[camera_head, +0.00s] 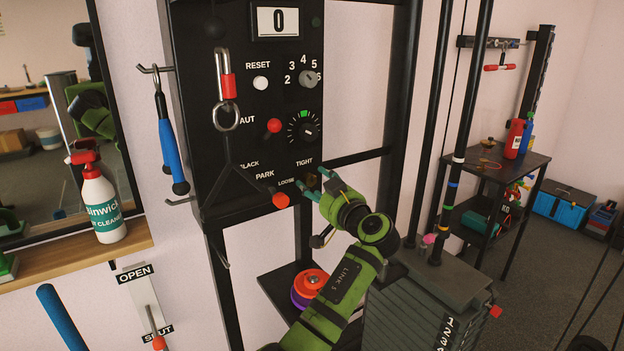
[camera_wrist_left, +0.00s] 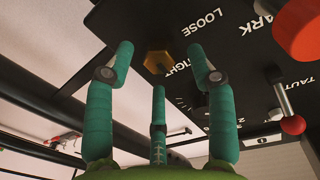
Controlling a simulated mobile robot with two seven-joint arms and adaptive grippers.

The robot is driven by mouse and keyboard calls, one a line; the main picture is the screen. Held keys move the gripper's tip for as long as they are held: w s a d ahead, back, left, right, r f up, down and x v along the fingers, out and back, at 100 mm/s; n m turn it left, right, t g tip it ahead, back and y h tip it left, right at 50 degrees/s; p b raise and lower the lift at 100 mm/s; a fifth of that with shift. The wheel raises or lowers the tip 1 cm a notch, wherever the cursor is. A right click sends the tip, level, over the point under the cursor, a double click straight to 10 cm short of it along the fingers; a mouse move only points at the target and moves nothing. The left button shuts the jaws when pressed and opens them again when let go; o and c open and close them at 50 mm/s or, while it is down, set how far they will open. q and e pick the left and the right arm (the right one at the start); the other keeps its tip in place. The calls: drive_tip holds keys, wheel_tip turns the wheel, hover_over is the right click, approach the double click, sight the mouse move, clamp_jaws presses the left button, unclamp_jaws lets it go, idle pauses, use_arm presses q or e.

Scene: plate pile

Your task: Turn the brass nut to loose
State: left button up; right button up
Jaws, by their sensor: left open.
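The brass nut (camera_wrist_left: 158,58) sits on the black panel (camera_head: 237,150), between the LOOSE and TIGHT labels. In the left wrist view it lies between the two upper teal fingertips, with a third finger below it. My left gripper (camera_head: 311,180) is open in front of the panel's lower right corner, its fingers spread around the nut with gaps on either side. In the head view the nut is small and dark among the fingers, and its contact with them cannot be made out. My right gripper is not in view.
A lever with a red knob (camera_head: 280,200) stands close left of the gripper by PARK. Another red knob (camera_head: 273,125) and a black dial (camera_head: 303,127) are above. A weight stack (camera_head: 430,310) stands below right. A shelf with orange and purple discs (camera_head: 310,283) is below.

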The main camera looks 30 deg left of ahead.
use_arm(q)
drive_tip(key=shift+x, duration=1.1)
drive_tip(key=shift+c, duration=0.4)
clamp_jaws()
